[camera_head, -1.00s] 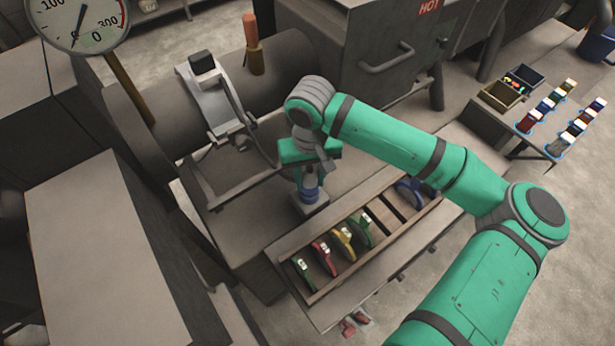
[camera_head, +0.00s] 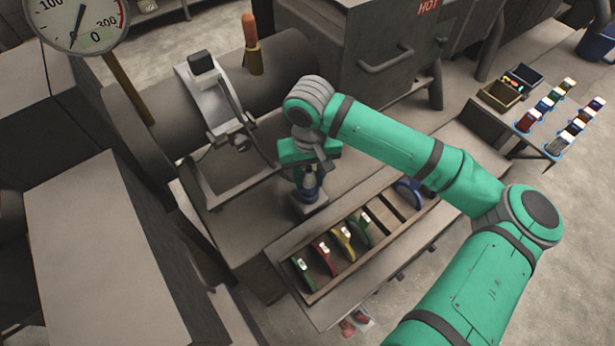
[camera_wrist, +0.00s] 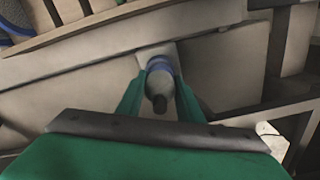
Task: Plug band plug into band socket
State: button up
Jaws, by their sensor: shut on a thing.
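My gripper (camera_head: 309,182) points down and is shut on a grey plug (camera_wrist: 160,86) with a blue collar, which I take for the band plug. In the wrist view my gripper's green fingers (camera_wrist: 160,98) stand on either side of it. The plug is upright over a pale square block (camera_head: 313,206) with a blue ring, probably the band socket; the block also shows behind the plug in the wrist view (camera_wrist: 156,52). I cannot tell whether the plug is inside the block or only touching it; the fingers hide the join.
A wooden rack (camera_head: 325,295) with several coloured discs stands just in front. A large grey cylinder (camera_head: 170,95) with a metal clamp (camera_head: 215,100) lies at the back left. A grey cabinet (camera_head: 385,95) stands behind my arm. Small trays (camera_head: 502,95) lie at the right.

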jog(key=shift+f, duration=0.6)
jog(key=o, duration=1.1)
jog(key=shift+c, duration=0.2)
notch_tip(320, 180, up, 11)
jog(key=shift+f, duration=0.1)
jog(key=shift+w, duration=0.1)
